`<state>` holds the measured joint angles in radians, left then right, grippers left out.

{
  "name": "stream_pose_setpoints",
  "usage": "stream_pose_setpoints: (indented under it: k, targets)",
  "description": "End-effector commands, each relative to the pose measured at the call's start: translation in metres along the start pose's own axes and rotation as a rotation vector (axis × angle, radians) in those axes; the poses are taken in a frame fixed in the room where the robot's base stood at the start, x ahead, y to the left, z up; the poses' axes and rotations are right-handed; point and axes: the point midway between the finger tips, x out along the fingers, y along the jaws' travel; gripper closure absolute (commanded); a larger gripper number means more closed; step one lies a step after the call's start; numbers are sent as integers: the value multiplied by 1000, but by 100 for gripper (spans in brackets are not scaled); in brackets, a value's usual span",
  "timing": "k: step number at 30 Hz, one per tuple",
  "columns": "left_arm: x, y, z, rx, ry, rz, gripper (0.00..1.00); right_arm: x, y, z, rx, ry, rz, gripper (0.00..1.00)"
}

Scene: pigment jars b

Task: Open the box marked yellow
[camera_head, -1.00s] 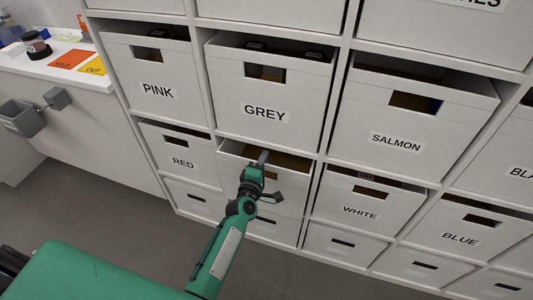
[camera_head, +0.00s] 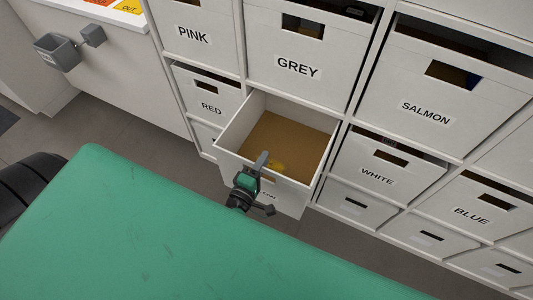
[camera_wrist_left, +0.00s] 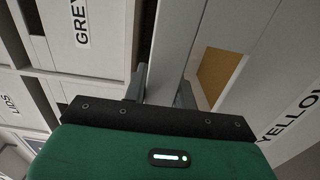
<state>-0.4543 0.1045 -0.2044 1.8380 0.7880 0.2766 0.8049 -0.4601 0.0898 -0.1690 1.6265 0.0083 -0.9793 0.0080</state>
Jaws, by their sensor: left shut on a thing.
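In the wrist view the wall runs between the fingers (camera_wrist_left: 160,88). My right gripper is not in view.
Boxes marked grey (camera_head: 297,90), red (camera_head: 205,106), white (camera_head: 360,184), salmon (camera_head: 405,110), blue (camera_head: 455,218) and pink (camera_head: 187,48) surround it in the shelf. A grey bin (camera_head: 57,52) hangs on the counter at left. Floor shows at left.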

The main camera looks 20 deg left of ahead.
Motion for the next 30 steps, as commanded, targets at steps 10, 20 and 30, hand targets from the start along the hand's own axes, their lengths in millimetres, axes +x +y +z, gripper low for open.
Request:
stream_pose_setpoints:
  k: [10,20,30]
  targets:
    - [-1,-1,0,0,-1,-2,100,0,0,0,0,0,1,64]
    - [-1,0,0,0,0,-1,51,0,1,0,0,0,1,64]
    - [-30,-2,0,1,-1,-4,51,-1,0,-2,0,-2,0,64]
